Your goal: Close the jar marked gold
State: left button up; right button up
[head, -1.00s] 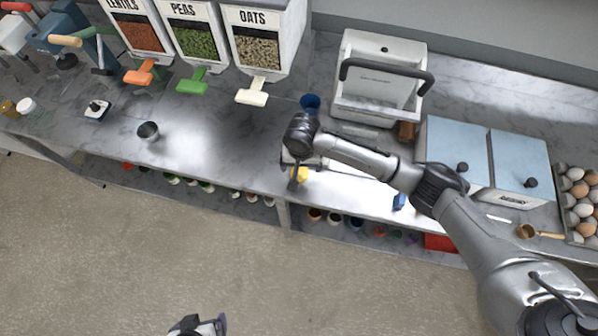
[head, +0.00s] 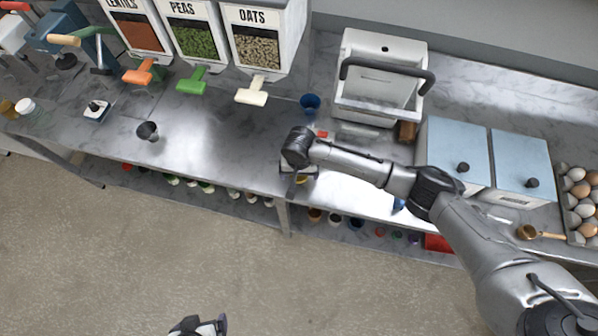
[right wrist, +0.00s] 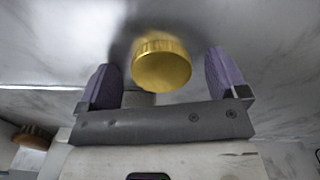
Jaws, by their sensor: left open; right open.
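A round gold lid (right wrist: 162,65) with a ridged edge shows in the right wrist view. It lies between the two purple fingertips of my right gripper (right wrist: 168,80), which is open with a gap on both sides of the lid. In the head view only a sliver of gold-yellow (head: 301,180) shows under my right gripper (head: 298,172), near the counter's front edge. My right arm hides the rest, and I cannot tell whether the lid sits on a jar. My left gripper (head: 198,326) is open at the bottom edge, over the floor, away from the counter.
A small dark cup (head: 148,131) and a blue cup (head: 310,103) stand on the counter (head: 220,140). A small red item (head: 322,134) lies behind my right wrist. Dispensers (head: 262,38), a white bin (head: 380,75) and blue-lidded boxes (head: 458,150) line the back.

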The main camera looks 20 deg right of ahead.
jog(key=c, duration=1)
jog(key=shift+r, duration=0.55)
jog(key=r, duration=0.3)
jog(key=shift+s+a+r+p, duration=0.2)
jog(key=shift+r+p, duration=0.05)
jog(key=shift+p, duration=0.05)
jog(key=s+a+r, duration=0.2)
jog(key=s, duration=0.1)
jog(key=s+a+r+p, duration=0.1)
jog(key=s+a+r, duration=0.1)
jog(key=s, duration=0.1)
jog(key=s+a+r, duration=0.2)
jog(key=shift+s+a+r, duration=0.2)
jog(key=shift+s+a, duration=0.15)
jog(key=shift+s, duration=0.05)
